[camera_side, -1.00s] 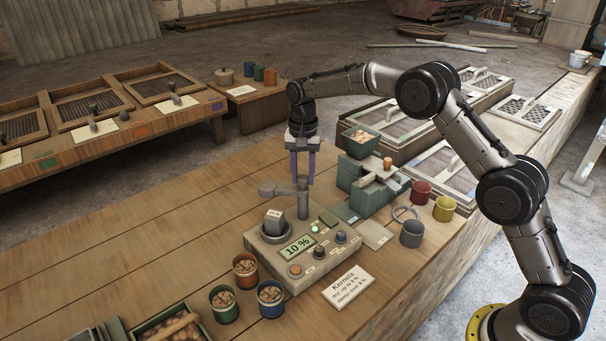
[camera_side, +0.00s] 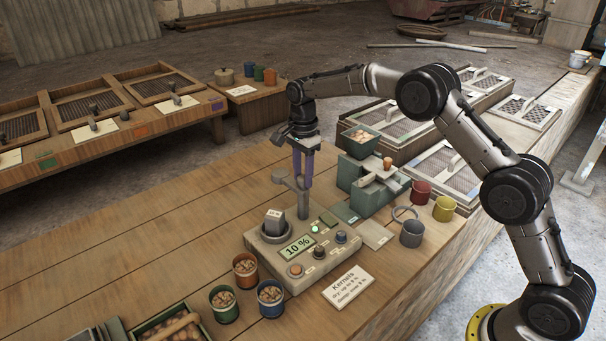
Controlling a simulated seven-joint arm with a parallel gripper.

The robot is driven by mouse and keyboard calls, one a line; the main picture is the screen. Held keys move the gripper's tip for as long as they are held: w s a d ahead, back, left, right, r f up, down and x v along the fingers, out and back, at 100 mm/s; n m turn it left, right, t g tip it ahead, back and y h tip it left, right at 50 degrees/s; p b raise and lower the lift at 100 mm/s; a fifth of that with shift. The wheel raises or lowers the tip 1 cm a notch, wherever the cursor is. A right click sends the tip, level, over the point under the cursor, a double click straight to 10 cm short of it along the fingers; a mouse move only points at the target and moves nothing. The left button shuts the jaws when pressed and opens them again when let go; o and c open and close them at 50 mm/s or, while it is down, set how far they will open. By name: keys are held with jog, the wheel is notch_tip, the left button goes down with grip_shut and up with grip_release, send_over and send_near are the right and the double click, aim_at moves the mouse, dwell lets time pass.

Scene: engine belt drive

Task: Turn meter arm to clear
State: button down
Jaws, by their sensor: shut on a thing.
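The moisture meter (camera_side: 300,258) is a grey box on the wooden bench, with a display reading 10 %, a green light and several knobs. A grey post (camera_side: 303,203) rises from its back corner and carries the meter arm (camera_side: 288,180), whose round end points to the back left, away from the cup. A small block (camera_side: 274,218) sits in the round cup on the meter, with nothing above it. My gripper (camera_side: 302,178) points down at the post top, its purple fingers close together and shut on the meter arm. The exact contact is partly hidden by the fingers.
A green-grey device (camera_side: 370,185) with a hopper of kernels (camera_side: 361,140) stands just right of my gripper. Several kernel-filled cups (camera_side: 224,304) stand at front left.

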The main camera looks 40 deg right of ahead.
jog(key=shift+r, duration=0.15)
dwell(0.3)
jog(key=c, duration=0.5)
grip_release()
notch_tip(320, 180, up, 14)
jog(key=shift+f, duration=0.15)
